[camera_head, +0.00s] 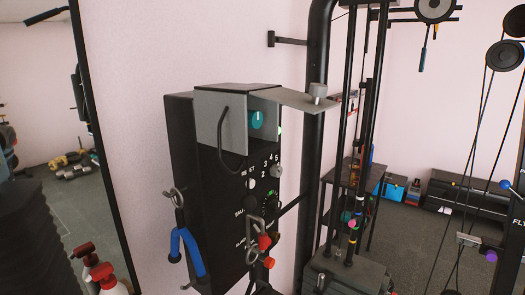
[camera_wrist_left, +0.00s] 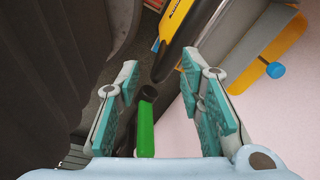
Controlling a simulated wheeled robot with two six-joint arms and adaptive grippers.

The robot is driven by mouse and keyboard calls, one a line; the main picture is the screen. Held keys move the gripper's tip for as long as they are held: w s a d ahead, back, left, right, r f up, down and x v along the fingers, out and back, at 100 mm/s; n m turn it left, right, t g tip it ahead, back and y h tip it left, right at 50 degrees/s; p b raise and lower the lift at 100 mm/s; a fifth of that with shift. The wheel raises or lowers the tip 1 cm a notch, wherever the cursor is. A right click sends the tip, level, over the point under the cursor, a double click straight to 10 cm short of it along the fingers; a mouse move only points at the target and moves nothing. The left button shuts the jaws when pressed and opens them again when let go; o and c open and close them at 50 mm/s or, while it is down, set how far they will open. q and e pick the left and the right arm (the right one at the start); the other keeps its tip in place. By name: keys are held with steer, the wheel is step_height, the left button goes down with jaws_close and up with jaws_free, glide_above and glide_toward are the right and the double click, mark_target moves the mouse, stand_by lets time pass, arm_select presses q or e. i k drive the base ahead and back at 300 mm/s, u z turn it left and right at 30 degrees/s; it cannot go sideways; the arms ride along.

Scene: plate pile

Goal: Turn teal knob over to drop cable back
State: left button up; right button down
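My left gripper (camera_wrist_left: 165,105) shows only in the left wrist view. Its teal-padded fingers are spread apart, with no object clamped between them. The knob is not recognizable in that view. My right gripper is not in view.
The black box (camera_head: 185,150) stands near the wall, with a blue-handled clip (camera_head: 185,250) hanging in front. Dark posts and thin cables (camera_head: 480,120) stand at right. In the wrist view, a green rod (camera_wrist_left: 145,130) and a yellow-black object (camera_wrist_left: 182,30) appear near the fingers.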

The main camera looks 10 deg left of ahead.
mark_target(255, 117)
steer(key=u, duration=0.6)
steer(key=k, duration=0.65)
steer(key=z, duration=1.65)
